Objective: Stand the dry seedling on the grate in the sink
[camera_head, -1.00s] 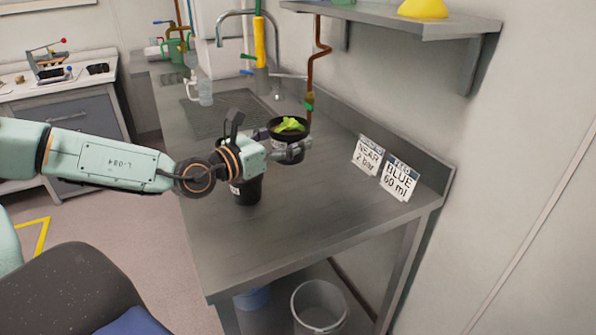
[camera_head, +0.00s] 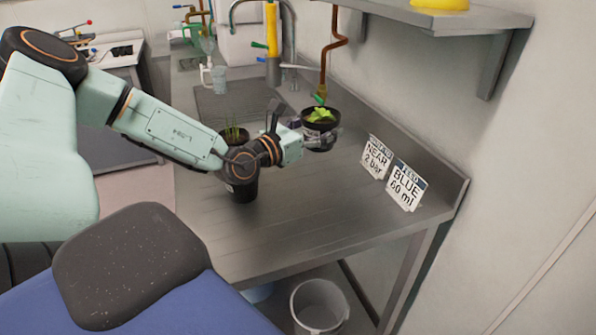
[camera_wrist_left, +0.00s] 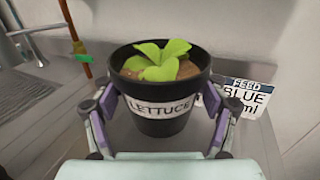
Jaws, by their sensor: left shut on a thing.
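A black pot labelled LETTUCE (camera_wrist_left: 160,95), with a bright green seedling (camera_wrist_left: 158,62) in brown soil, is upright between the fingers of my left gripper (camera_wrist_left: 158,112). In the head view the gripper (camera_head: 318,140) is shut on this pot (camera_head: 320,133) at the back of the steel bench. I cannot tell whether its base touches the bench. The dark grate (camera_head: 235,104) of the sink lies farther back, left of the held pot. My right gripper is out of view.
A tall tap (camera_head: 290,45) and copper pipe (camera_head: 335,45) rise behind the bench. A clear bottle (camera_head: 217,78) stands by the grate. Signs NEAR 2 bar (camera_head: 376,158) and BLUE 60 ml (camera_head: 406,186) stand at right. A shelf (camera_head: 450,18) overhangs; the front bench is clear.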

